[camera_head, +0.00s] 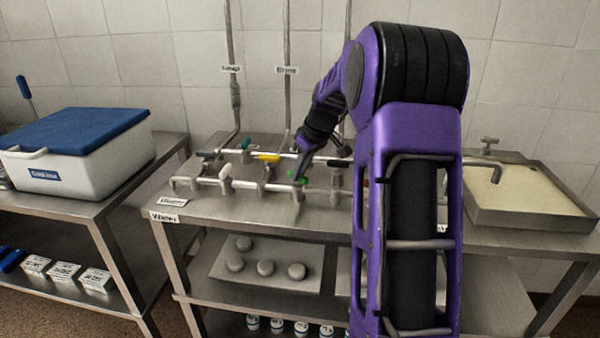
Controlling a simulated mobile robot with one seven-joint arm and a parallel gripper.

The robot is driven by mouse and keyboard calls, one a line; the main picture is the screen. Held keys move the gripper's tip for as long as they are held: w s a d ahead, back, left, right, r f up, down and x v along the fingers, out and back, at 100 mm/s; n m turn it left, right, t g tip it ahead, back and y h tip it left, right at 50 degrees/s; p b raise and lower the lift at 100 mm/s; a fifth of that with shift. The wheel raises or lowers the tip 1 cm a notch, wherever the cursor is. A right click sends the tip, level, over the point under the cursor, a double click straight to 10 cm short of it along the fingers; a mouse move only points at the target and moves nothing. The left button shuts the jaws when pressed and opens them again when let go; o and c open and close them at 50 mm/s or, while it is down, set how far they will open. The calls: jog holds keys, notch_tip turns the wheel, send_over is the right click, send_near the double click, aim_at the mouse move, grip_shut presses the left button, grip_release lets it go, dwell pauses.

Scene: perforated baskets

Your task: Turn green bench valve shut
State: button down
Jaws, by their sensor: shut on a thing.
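The green bench valve (304,181) sits on the front pipe run on the steel bench. Only small bits of its green handle show beside my fingers. My gripper (297,174) reaches down from the purple arm and is shut on the green handle. The exact angle of the handle cannot be told, as the fingers cover much of it. A second, teal-green handle (245,144) stands on the back pipe to the left, apart from my gripper.
A white-handled valve (226,172) and a yellow-handled valve (268,158) stand left of my gripper. Vertical pipes rise along the tiled wall. A blue-lidded white cooler (75,160) is on the left table. A shallow tray (530,215) is at right. My arm hides the bench's middle right.

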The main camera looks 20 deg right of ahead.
jog(key=m, duration=0.2)
jog(key=m+h, duration=0.1)
jog(key=m+h+p, duration=0.1)
jog(key=m, duration=0.1)
jog(key=shift+a+r+m, duration=0.15)
jog(key=shift+a+m, duration=0.1)
jog(key=shift+m, duration=0.05)
jog(key=m+h+p, duration=0.2)
jog(key=m, duration=0.3)
jog(key=shift+a+m+p, duration=0.1)
jog(key=shift+m+p, duration=0.25)
jog(key=shift+m, duration=0.05)
jog(key=shift+g, duration=0.3)
jog(key=c, duration=0.8)
grip_release()
jog(key=v, duration=0.5)
jog(key=p+v, duration=0.1)
jog(key=v, duration=0.5)
jog(key=p+v, duration=0.1)
jog(key=v, duration=0.5)
jog(key=shift+s+a, duration=0.1)
jog(key=shift+a, duration=0.2)
